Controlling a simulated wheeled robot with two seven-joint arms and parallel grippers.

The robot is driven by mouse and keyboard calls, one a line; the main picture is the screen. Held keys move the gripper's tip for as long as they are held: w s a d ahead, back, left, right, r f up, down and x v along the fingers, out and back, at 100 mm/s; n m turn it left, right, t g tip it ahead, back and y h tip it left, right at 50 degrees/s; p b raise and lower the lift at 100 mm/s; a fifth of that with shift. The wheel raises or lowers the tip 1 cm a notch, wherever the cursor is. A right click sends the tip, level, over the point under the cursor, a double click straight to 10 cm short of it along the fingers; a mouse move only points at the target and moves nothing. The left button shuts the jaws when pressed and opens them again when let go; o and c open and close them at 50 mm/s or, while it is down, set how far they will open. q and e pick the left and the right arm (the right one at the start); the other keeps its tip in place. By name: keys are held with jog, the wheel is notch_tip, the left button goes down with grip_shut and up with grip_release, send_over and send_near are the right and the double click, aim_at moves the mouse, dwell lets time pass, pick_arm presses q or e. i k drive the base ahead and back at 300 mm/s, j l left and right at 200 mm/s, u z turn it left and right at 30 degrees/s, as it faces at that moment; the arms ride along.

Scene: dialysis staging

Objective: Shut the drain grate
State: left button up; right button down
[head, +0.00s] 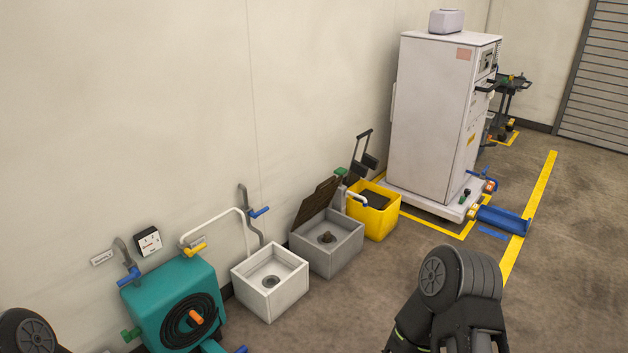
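The drain grate (317,204) is a dark brown slatted lid. It stands raised and tilted at the back left edge of a grey square drain box (336,259), leaning toward the wall. The box is open on top, and a round drain fitting (326,238) shows inside. Part of my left arm shows in the bottom left corner. Neither gripper's fingertips can be made out.
A white basin (283,303) stands left of the drain box, and a yellow bin (381,222) stands right of it. A teal hose unit (145,308) is farther left. A tall white machine (431,120) stands behind right. The floor in front is clear.

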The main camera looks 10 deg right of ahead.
aim_at(321, 199)
jog(key=i+l+u, duration=0.15)
jog(key=i, duration=0.25)
jog(key=i+l+u, duration=0.1)
jog(key=i+l, duration=0.25)
jog(key=i+l+u, duration=0.15)
jog(key=i+l, duration=0.25)
jog(key=i+l+u, duration=0.15)
jog(key=i+l, duration=0.2)
jog(key=i+l+u, duration=0.1)
jog(key=i+l, duration=0.2)
jog(key=l, duration=0.15)
jog(key=i+l+u, duration=0.15)
jog(key=i+l, duration=0.2)
jog(key=i+l+u, duration=0.15)
jog(key=l, duration=0.4)
jog(key=i+l+u, duration=0.1)
jog(key=i+l, duration=0.3)
jog(key=l, duration=0.15)
